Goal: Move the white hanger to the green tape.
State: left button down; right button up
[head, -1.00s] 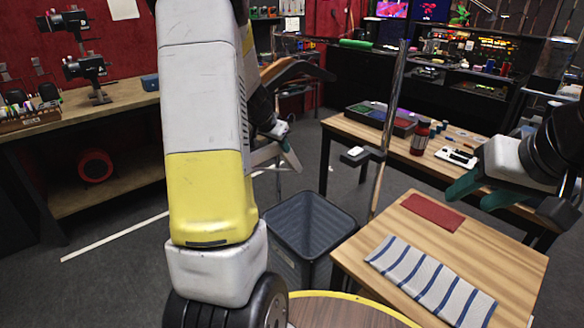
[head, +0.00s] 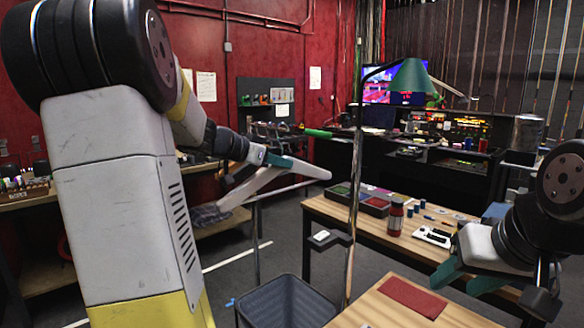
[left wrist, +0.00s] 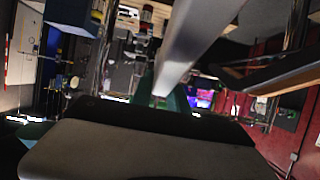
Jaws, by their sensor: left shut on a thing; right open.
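The white hanger (head: 262,185) is in my left gripper (head: 278,161), whose teal fingers are shut on it near its upper middle. It is in the air, tilted, with one end toward the lower left and the other pointing right. In the left wrist view the hanger (left wrist: 196,45) is a pale bar running up from between the fingers (left wrist: 163,98). The green tape (head: 318,133) is a bright green band around a thin horizontal bar. In the picture it is above the hanger's right end; I cannot tell the depth between them. My right gripper (head: 466,278) is open and empty over the wooden tables.
A metal pole (head: 350,205) with a small tray stands right of the hanger. A grey bin (head: 287,303) is below. A dark red cloth (head: 412,297) lies on the near table.

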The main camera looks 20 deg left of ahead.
pick_arm(q)
jog(key=shift+w+d, duration=1.35)
jog(key=shift+w, duration=0.7)
jog(key=shift+w+d, duration=1.35)
jog(key=shift+w, duration=0.7)
jog(key=shift+w+d, duration=1.35)
jog(key=shift+w, duration=0.7)
jog(key=shift+f, duration=1.5)
jog(key=shift+f, duration=0.1)
jog(key=c, duration=1.2)
grip_release()
jog(key=shift+s, duration=0.1)
